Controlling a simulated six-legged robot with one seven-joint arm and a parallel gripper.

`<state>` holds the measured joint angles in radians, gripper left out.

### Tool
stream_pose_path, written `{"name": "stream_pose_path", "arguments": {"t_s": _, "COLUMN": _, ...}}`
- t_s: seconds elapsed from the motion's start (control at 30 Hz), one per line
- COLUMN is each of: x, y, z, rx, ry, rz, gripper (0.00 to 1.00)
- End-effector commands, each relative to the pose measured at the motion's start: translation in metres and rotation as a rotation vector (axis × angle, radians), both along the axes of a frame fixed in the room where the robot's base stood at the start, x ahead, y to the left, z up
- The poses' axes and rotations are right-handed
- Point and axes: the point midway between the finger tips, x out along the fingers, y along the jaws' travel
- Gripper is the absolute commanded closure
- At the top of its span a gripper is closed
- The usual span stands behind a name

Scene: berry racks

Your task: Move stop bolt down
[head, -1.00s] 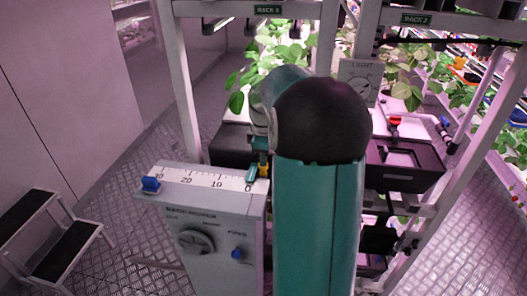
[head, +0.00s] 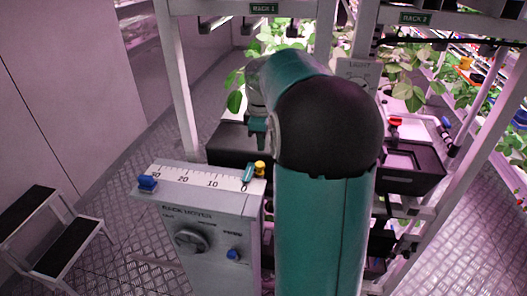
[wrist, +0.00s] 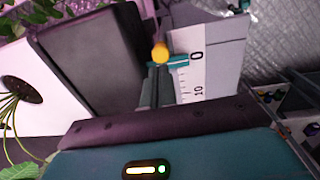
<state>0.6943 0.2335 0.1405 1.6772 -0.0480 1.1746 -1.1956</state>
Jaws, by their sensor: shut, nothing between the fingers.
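The grey rack mover box (head: 215,245) carries a scale strip (head: 200,178) marked from 30 down to 0. A yellow-headed bolt (head: 260,168) stands at the 0 end, beside a teal pointer (head: 247,173). A blue-headed bolt (head: 148,183) stands at the 30 end. No label shows which is the stop bolt. In the wrist view the yellow head (wrist: 160,52) appears just beyond the tips of my gripper (wrist: 161,72), and the teal pointer (wrist: 179,62) is beside it. My gripper is shut and empty; in the head view it (head: 258,142) is above and behind the yellow head, apart from it.
The box front has a dial (head: 193,240) and a small blue knob (head: 233,254). A rack with plants and dark trays (head: 232,145) stands close behind. A light panel (head: 355,72) hangs on the rack. A step stool (head: 55,235) stands on the open floor at left.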

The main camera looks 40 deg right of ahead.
Motion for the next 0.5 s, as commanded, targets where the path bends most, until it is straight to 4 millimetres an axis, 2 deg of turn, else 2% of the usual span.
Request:
{"name": "stream_pose_path", "arguments": {"t_s": 0.1, "x": 0.002, "y": 0.003, "z": 0.026, "rx": -0.002, "ry": -0.004, "rz": 0.004, "gripper": 1.0}}
{"name": "stream_pose_path", "arguments": {"t_s": 0.3, "x": 0.001, "y": 0.006, "z": 0.062, "rx": -0.002, "ry": -0.004, "rz": 0.004, "gripper": 1.0}}
{"name": "stream_pose_path", "arguments": {"t_s": 0.5, "x": -0.001, "y": 0.007, "z": 0.078, "rx": -0.001, "ry": 0.0, "rz": 0.004, "gripper": 1.0}}
